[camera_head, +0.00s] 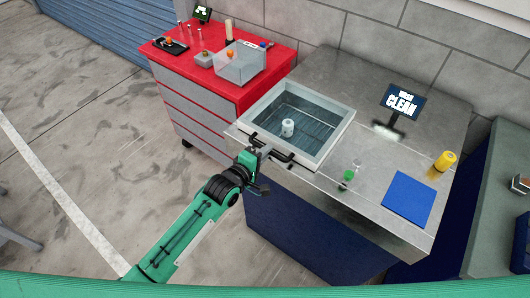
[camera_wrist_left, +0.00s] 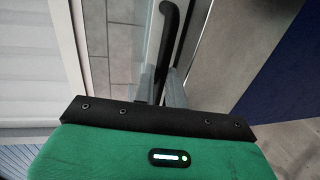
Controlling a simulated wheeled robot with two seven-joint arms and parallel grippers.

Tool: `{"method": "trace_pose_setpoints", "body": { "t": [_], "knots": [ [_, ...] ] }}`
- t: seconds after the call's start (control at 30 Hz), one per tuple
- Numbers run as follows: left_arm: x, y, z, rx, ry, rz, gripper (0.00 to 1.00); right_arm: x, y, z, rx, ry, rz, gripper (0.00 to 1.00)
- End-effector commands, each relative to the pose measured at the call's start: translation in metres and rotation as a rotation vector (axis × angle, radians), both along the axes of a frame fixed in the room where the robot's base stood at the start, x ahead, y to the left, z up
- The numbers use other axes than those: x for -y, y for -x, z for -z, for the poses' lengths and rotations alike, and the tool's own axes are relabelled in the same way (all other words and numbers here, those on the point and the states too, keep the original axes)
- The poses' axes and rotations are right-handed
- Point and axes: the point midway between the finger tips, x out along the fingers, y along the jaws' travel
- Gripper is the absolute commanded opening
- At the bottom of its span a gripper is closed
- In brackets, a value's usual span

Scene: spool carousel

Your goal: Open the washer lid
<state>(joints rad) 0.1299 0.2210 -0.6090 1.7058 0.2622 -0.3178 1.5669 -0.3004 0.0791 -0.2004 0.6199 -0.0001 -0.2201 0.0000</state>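The washer (camera_head: 338,141) is a square, pale grey box on the steel bench. Its blue-tinted top lies level within a pale frame, and a white spool (camera_head: 287,128) shows through it. I cannot tell for sure where the lid's edge lies. A black bar handle (camera_head: 284,154) runs along the front edge; it also shows in the left wrist view (camera_wrist_left: 172,22). My left gripper (camera_head: 262,163) is at this handle, near its left part. The fingers (camera_wrist_left: 165,92) meet the handle's lower end in the wrist view, but their gap and grip are hidden. My right gripper is not in view.
A red-topped drawer cabinet (camera_head: 188,68) with a clear bin (camera_head: 240,66) stands at the left. On the bench are a sign (camera_head: 403,102), a green-bottomed glass (camera_head: 349,175), a yellow cylinder (camera_head: 445,161) and a blue mat (camera_head: 409,198).

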Motion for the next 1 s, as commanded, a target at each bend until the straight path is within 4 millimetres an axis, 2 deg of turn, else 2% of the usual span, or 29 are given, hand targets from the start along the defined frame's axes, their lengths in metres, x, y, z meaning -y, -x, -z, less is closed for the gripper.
{"method": "trace_pose_setpoints", "body": {
  "t": [0.13, 0.4, 0.73, 0.77, 0.8, 1.0],
  "knots": [
    [0.003, -0.004, 0.001, 0.000, 0.001, -0.001, 0.00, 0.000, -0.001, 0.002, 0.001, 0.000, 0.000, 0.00],
    [0.025, -0.035, 0.001, 0.000, 0.002, -0.001, 0.00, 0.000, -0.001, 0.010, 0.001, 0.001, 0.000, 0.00],
    [0.027, -0.038, 0.001, -0.002, -0.001, -0.001, 0.00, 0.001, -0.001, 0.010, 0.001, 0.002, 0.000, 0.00],
    [0.027, -0.038, 0.001, -0.002, -0.001, -0.001, 0.14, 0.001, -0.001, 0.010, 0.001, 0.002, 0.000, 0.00],
    [0.028, -0.038, 0.001, -0.002, -0.001, 0.000, 0.21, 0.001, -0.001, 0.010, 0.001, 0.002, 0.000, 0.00],
    [0.028, -0.038, 0.001, -0.001, -0.001, 0.000, 0.21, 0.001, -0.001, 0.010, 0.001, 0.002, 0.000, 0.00]
  ]
}}
